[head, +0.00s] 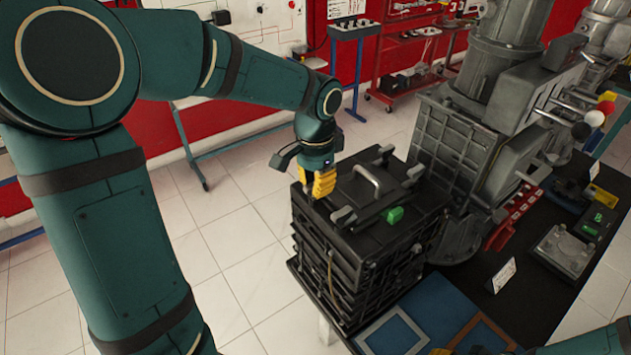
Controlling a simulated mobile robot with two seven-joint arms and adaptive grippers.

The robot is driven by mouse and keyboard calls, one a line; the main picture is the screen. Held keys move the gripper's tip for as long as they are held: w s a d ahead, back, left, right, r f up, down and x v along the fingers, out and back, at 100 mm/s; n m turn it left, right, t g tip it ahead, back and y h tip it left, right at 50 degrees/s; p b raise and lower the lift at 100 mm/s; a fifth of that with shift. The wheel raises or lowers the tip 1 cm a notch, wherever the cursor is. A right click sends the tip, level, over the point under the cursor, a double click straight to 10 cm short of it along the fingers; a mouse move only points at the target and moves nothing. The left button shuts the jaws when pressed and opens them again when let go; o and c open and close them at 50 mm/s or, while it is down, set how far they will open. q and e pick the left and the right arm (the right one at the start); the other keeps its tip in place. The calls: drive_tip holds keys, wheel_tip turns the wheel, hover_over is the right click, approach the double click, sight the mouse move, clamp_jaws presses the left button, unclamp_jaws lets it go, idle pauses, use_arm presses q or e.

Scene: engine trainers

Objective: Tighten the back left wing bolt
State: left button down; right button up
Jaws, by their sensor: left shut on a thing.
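A black ribbed box (330,262) with a closed lid (362,202) stands on the dark bench. The lid has a metal handle (368,180) in its middle. Grey wing bolts sit at the lid's edges: one at the far edge (386,154), one at the right (416,172) and one at the near left (343,216). My left gripper (318,194) points down at the lid's left edge, its yellow fingers shut on a wing bolt there that they mostly hide.
A green part (394,215) sits on the lid's near side. A large grey engine (485,130) stands close to the box's right.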

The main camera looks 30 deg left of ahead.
use_arm(q)
drive_tip(key=c, duration=0.9)
unclamp_jaws()
drive_tip(key=shift+f, duration=0.1)
drive_tip(key=shift+c, duration=0.2)
wheel_tip(320, 180, up, 12)
